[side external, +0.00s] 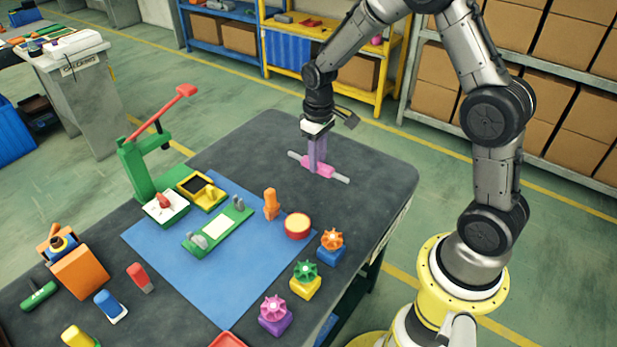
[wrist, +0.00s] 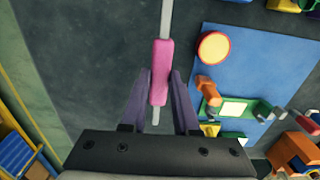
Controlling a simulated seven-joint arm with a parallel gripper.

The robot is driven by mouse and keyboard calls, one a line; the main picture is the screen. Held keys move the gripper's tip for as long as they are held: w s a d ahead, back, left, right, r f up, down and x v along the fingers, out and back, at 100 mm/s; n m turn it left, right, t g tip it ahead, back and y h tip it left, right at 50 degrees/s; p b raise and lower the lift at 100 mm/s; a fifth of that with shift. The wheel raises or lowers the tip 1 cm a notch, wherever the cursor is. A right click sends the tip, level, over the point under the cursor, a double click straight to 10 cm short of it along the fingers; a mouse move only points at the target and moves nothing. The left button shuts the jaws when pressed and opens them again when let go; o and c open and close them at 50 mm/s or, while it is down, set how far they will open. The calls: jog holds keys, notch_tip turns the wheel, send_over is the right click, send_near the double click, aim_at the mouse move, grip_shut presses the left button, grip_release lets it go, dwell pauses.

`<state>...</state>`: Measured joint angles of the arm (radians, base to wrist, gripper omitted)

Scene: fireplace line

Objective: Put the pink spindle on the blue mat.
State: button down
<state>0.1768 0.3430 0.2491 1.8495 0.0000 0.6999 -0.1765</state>
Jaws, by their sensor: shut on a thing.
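The pink spindle (side external: 319,168) is a pink roller with thin grey rods at both ends. It is at the far part of the dark table, off the mat. My gripper (side external: 318,160) is shut on its pink middle, with the purple fingers pointing down. In the wrist view the spindle (wrist: 161,70) lies between the two fingers (wrist: 160,95). I cannot tell whether it touches the table. The blue mat (side external: 240,290) lies nearer the camera and to the left, and it shows at the right of the wrist view (wrist: 262,70).
On the mat are a green fixture (side external: 217,228), an orange piece (side external: 271,204) and a round red-rimmed piece (side external: 298,226). A green press with a red lever (side external: 137,165) stands at the left. Several coloured knobs (side external: 305,272) line the right side. The mat's front middle is bare.

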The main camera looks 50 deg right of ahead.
notch_tip(320, 180, up, 2)
jog(key=shift+r, duration=0.1)
jog(key=w+a, duration=0.3)
jog(key=a, duration=1)
send_over(244, 275)
notch_tip(244, 275, down, 4)
jog(key=shift+w+f, duration=0.1)
jog(key=shift+f, duration=0.45)
jog(key=shift+f, duration=3.75)
jog(key=shift+f, duration=0.55)
jog(key=c, duration=1)
grip_release()
